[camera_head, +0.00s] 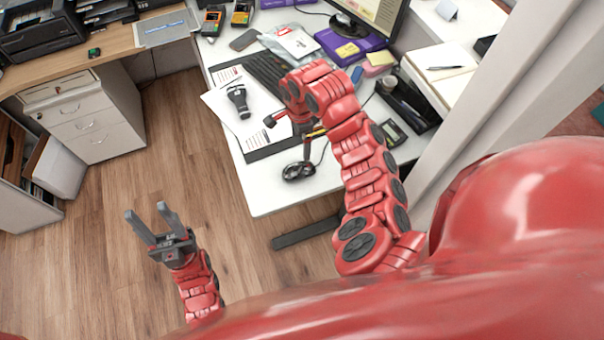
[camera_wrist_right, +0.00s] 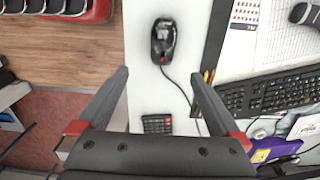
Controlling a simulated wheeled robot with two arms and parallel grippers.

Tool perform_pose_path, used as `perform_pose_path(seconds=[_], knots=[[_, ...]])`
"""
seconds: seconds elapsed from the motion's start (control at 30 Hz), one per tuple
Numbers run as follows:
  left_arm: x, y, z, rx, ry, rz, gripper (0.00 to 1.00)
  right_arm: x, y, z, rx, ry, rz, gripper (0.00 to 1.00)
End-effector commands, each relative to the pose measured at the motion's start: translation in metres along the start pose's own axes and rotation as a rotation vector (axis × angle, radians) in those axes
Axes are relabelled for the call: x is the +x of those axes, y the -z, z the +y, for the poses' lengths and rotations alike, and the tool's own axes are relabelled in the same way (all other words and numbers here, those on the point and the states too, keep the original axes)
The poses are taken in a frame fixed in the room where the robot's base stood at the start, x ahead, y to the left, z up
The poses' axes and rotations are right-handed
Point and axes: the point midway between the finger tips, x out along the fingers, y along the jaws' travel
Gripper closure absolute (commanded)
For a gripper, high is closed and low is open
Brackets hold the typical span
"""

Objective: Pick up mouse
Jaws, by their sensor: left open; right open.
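The black mouse (camera_head: 298,171) lies on the white desk near its front edge, with its cable running back. It also shows in the right wrist view (camera_wrist_right: 163,41), ahead of the fingertips. My right gripper (camera_head: 288,136) is open and empty above the desk, pointing down just behind the mouse in the head view. In the right wrist view the mouse lies beyond the gap between the open fingers (camera_wrist_right: 159,76), not between them. My left gripper (camera_head: 146,210) is open and empty over the floor, left of the desk.
A clipboard with paper (camera_head: 258,133) and a scanner-like black device (camera_head: 238,101) lie left of the mouse. The keyboard (camera_wrist_right: 270,93) and a calculator (camera_wrist_right: 157,124) are nearby. Drawers (camera_head: 85,120) stand at the left.

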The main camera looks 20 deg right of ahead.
Motion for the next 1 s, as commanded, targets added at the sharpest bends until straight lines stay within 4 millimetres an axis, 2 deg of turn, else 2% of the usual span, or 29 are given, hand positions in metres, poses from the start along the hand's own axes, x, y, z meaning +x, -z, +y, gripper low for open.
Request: perform_pose_path(seconds=[0.1,0.4,0.47,0.77,1.0], knots=[[-0.016,-0.003,0.001,0.0,0.0,0.0,0.5,0.029,-0.001,0.0,-0.001,0.002,-0.005,0.0],[-0.055,-0.009,0.003,0.0,0.0,0.0,0.5,0.097,-0.002,-0.002,-0.002,0.006,-0.005,0.0],[-0.048,-0.008,0.002,0.0,0.0,-0.001,0.5,0.1,-0.002,-0.002,-0.003,0.004,-0.003,0.0],[-0.043,-0.007,0.002,0.0,0.0,0.0,0.5,0.117,-0.003,-0.003,-0.005,0.006,-0.002,0.0],[-0.031,-0.005,0.002,0.0,0.0,0.0,0.5,0.145,-0.005,-0.004,-0.002,0.003,-0.002,0.0]])
